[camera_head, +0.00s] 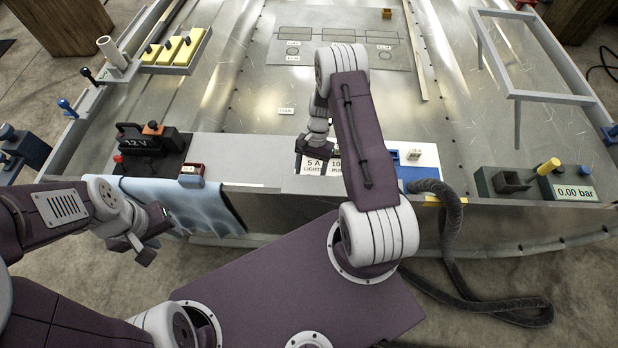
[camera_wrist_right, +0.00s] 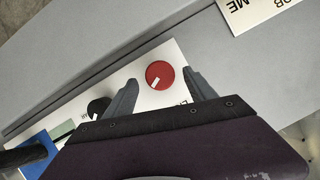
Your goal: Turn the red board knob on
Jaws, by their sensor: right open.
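The red board knob (camera_wrist_right: 160,75) is round with a white pointer mark, on a white panel in the right wrist view. The mark points down and slightly left in that picture. My right gripper (camera_wrist_right: 159,77) is open, with one finger on each side of the knob; I cannot tell whether either touches it. In the head view my right arm covers the knob, and the right gripper (camera_head: 313,155) is over the panel with labels (camera_head: 312,168). My left gripper (camera_head: 143,240) hangs in front of the bench edge by a blue cloth; its jaw gap is unclear.
A black knob (camera_wrist_right: 98,107) sits beside the red one. A 12 V battery (camera_head: 150,140) and a small red-topped block (camera_head: 191,174) stand left on the bench. The blue cloth (camera_head: 195,200) hangs over the edge. A dark hose (camera_head: 450,235) and a pressure gauge (camera_head: 573,190) are at right.

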